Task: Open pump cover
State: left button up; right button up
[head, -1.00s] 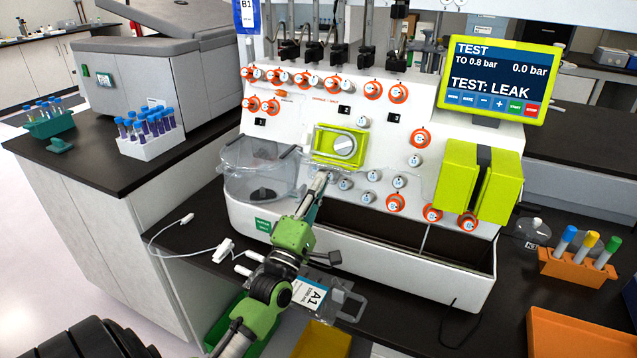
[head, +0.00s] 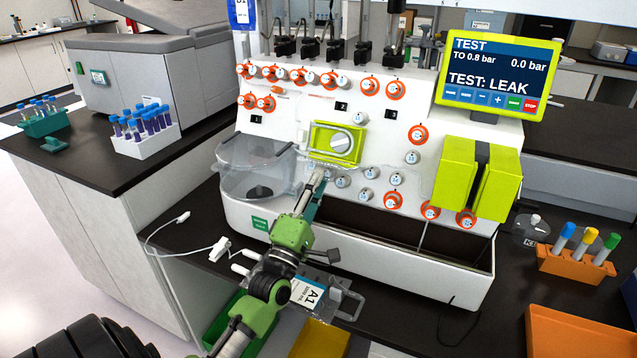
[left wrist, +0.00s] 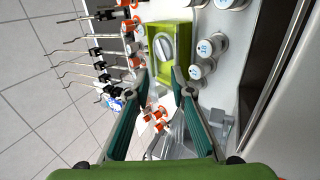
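The pump is a lime-green square frame (head: 337,143) with a grey-white round rotor part in its middle, on the white front of the cell processor. It also shows in the left wrist view (left wrist: 170,48), beyond the fingertips. A clear, thin edge seems to lie along the frame's lower side; I cannot tell how the cover stands. My left gripper (head: 317,176) is just below the pump, its tips close to the frame's lower edge. In the left wrist view its two teal-sided fingers (left wrist: 160,73) are apart with nothing gripped between them. My right gripper is out of view.
A clear bowl-like container (head: 258,178) sits left of the gripper. White knobs (head: 367,196) crowd the panel to its right. A dark open trough (head: 405,235) runs below. A bag labelled A1 (head: 309,294) lies under my left arm. The screen (head: 498,75) reads TEST: LEAK.

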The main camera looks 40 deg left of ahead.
pick_arm(q)
jog(key=v, duration=1.2)
dwell(0.4)
